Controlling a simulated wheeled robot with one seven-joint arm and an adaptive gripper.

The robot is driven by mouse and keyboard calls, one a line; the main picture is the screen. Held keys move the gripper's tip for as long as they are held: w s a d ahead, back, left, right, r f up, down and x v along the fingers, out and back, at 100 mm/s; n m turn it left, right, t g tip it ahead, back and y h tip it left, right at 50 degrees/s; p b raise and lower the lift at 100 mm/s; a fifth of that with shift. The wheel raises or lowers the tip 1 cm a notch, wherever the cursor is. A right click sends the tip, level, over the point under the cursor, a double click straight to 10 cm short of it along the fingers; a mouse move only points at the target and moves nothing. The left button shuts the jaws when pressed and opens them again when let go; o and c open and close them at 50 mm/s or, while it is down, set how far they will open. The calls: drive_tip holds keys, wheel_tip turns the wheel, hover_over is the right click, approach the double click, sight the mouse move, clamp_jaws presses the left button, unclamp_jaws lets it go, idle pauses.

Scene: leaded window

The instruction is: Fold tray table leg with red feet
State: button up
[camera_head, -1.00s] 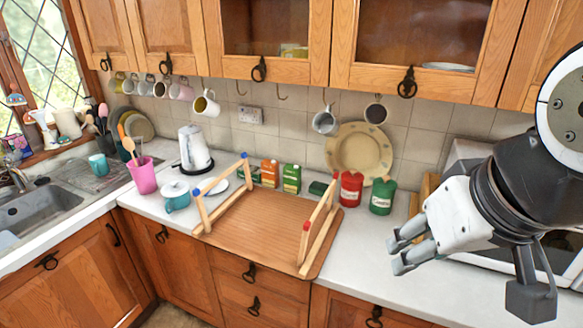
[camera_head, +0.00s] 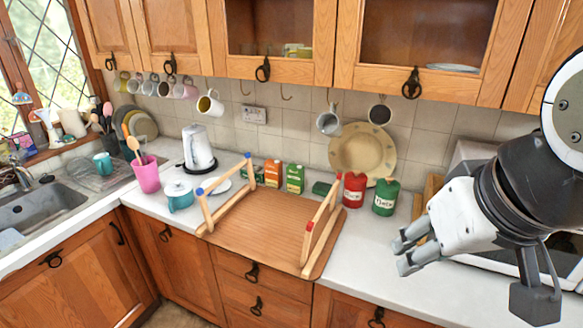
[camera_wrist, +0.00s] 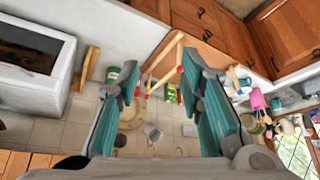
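The wooden tray table (camera_head: 262,226) lies upside down on the white counter, its legs pointing up. The leg with red feet (camera_head: 321,229) stands raised at the tray's right end. The leg with blue feet (camera_head: 226,190) stands raised at the left end. My gripper (camera_head: 407,251) is at the right, above the counter, apart from the red-footed leg. In the wrist view my gripper (camera_wrist: 158,100) has its two teal-lined fingers spread with nothing held between them. The red-footed leg (camera_wrist: 166,66) shows beyond and between the fingers there.
Red (camera_head: 353,190) and green (camera_head: 385,197) canisters stand close behind the red-footed leg. Several cartons (camera_head: 293,179) stand behind the tray. A white microwave (camera_wrist: 38,65) is at the right. Bare counter (camera_head: 365,255) lies right of the tray.

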drive_tip(key=shift+w+f, duration=0.25)
drive_tip(key=shift+w, duration=0.05)
drive_tip(key=c, duration=0.4)
drive_tip(key=w+f+m+g+y+b, duration=0.1)
drive_tip(key=w+f+m+b, duration=0.1)
drive_tip(key=w+f, duration=0.1)
drive_tip(key=w+a+f+m+g+y+b, duration=0.1)
drive_tip(key=w+f+m+g+y+b, duration=0.1)
drive_tip(key=w+f, duration=0.2)
drive_tip(key=w+a+f+m+g+y+b, duration=0.1)
drive_tip(key=w+f+m+g+b, duration=0.1)
drive_tip(key=w, duration=0.4)
drive_tip(key=shift+w+f+m+y+b, duration=0.1)
drive_tip(key=shift+f+m+y+b, duration=0.25)
drive_tip(key=shift+f, duration=0.55)
clamp_jaws()
drive_tip(key=m+t+y+b, duration=0.9)
drive_tip(key=m+y+b, duration=0.3)
drive_tip(key=m, duration=0.5)
approach(328, 201)
drive_tip(key=p+x, duration=0.1)
drive_tip(key=x, duration=0.3)
drive_tip(key=p+x, duration=0.1)
drive_tip(key=x, duration=0.2)
drive_tip(key=shift+w+d+f+p, duration=0.1)
drive_tip(key=shift+w+f+p, duration=0.15)
drive_tip(key=shift+f+p, duration=0.05)
